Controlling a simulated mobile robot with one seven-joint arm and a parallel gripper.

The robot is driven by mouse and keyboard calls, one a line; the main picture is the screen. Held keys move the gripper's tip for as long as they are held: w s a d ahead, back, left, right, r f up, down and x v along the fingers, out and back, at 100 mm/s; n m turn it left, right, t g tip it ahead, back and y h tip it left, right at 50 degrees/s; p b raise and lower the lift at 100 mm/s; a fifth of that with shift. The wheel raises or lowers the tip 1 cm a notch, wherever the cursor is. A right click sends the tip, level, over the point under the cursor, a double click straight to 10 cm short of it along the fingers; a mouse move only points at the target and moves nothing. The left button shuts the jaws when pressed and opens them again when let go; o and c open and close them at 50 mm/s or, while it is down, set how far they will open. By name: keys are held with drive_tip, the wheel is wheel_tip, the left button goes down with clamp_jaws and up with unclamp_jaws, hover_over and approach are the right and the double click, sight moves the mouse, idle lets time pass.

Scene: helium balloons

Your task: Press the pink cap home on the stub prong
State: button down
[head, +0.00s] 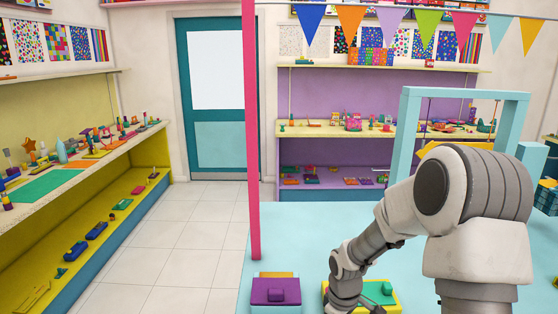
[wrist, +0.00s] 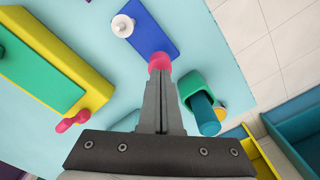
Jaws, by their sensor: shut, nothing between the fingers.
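In the wrist view the pink cap (wrist: 160,61) shows just beyond the tips of my gripper (wrist: 158,78), at the near end of a blue plate (wrist: 150,38). My fingers are shut together with nothing between them. The tips overlap the cap's near edge in the picture; I cannot tell whether they touch it. The stub prong is not visible, so I cannot tell how the cap sits on it. A white round knob (wrist: 122,26) stands on the blue plate's left side. In the head view my arm hides the cap, and my gripper is out of sight.
A yellow block with a green top (wrist: 45,75) lies left, a pink piece (wrist: 75,122) beside it. A green holder with a teal cylinder (wrist: 205,113) is close on the right. In the head view a purple block (head: 276,291) and pink post (head: 252,150) stand left of my arm.

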drive_tip(key=shift+f, duration=0.15)
drive_tip(key=shift+f+b, duration=0.5)
drive_tip(key=shift+r, duration=0.1)
idle(0.6)
drive_tip(key=shift+r+p, duration=1.2)
drive_tip(key=shift+r, duration=0.25)
drive_tip(key=shift+r, duration=0.15)
drive_tip(key=shift+r+p, duration=1.5)
drive_tip(key=shift+r, duration=0.4)
